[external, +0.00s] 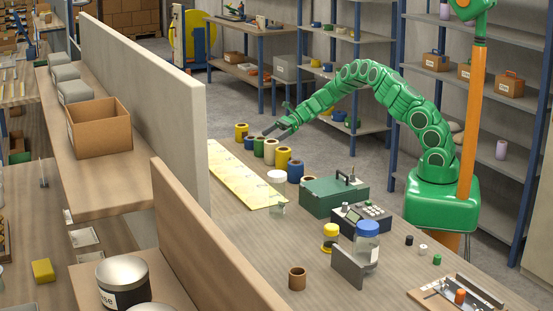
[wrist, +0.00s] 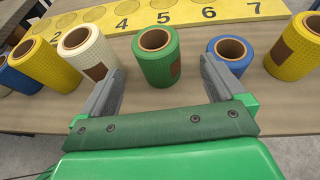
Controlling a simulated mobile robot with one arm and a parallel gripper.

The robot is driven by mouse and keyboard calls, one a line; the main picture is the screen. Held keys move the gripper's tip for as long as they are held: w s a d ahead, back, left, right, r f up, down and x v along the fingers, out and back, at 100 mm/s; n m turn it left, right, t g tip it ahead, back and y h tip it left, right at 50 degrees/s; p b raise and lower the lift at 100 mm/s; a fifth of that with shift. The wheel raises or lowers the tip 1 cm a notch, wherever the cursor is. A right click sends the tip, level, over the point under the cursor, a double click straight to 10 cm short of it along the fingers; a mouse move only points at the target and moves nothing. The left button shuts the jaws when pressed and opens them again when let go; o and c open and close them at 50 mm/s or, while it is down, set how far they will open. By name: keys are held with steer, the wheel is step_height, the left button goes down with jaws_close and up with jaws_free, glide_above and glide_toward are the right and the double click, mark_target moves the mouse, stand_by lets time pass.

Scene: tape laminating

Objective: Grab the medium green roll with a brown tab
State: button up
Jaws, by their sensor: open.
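The green roll (wrist: 151,70) stands upright in the wrist view, with a brown tab (wrist: 175,68) on its right side. It also shows in the external view (external: 259,148), in the row of rolls on the table, where its tab cannot be made out. My gripper (wrist: 160,66) is open and empty. Its grey fingers lie left and right of the green roll in the wrist view, with the roll between and just beyond their tips. In the external view my gripper (external: 275,134) is above the far table edge near the roll.
A cream roll (wrist: 98,62) with a brown tab stands close left of the green roll; a blue roll (wrist: 232,62) stands to its right. Yellow rolls (wrist: 46,66) stand farther out. A numbered yellow strip (wrist: 200,12) lies behind. A green box (external: 330,198) stands farther along the table.

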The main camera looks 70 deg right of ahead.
mark_target(261, 145)
steer(key=shift+w+a+f, duration=0.15)
steer(key=shift+f, duration=0.3)
steer(key=shift+x, duration=3.65)
steer(key=shift+a, duration=0.1)
steer(key=shift+c, duration=0.2)
steer(key=c, duration=1)
steer(key=shift+r, duration=0.15)
steer(key=shift+c, duration=0.2)
